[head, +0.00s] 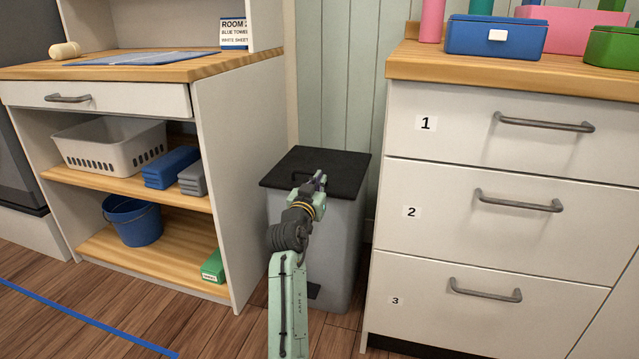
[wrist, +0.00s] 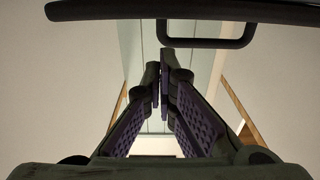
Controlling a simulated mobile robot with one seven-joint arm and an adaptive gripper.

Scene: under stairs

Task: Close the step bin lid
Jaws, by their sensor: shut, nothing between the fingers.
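The step bin (head: 343,235) is a grey box standing between the shelf unit and the drawer cabinet. Its black lid (head: 345,172) lies about level across the top; I cannot tell whether a small gap is left under it. A dark handle loop shows on the lid, partly behind my arm. My gripper (head: 321,180) is over the lid's front part, shut and empty; contact with the lid cannot be made out. In the wrist view the fingers (wrist: 163,78) meet at their tips, below a dark bar with a handle loop (wrist: 206,42). My arm hides part of the bin's front.
The white shelf unit (head: 240,170) stands close on the left, with a basket (head: 108,145) and a blue bucket (head: 133,220). The drawer cabinet (head: 480,245) stands close on the right, its drawers shut. Wooden floor (head: 220,325) is clear in front.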

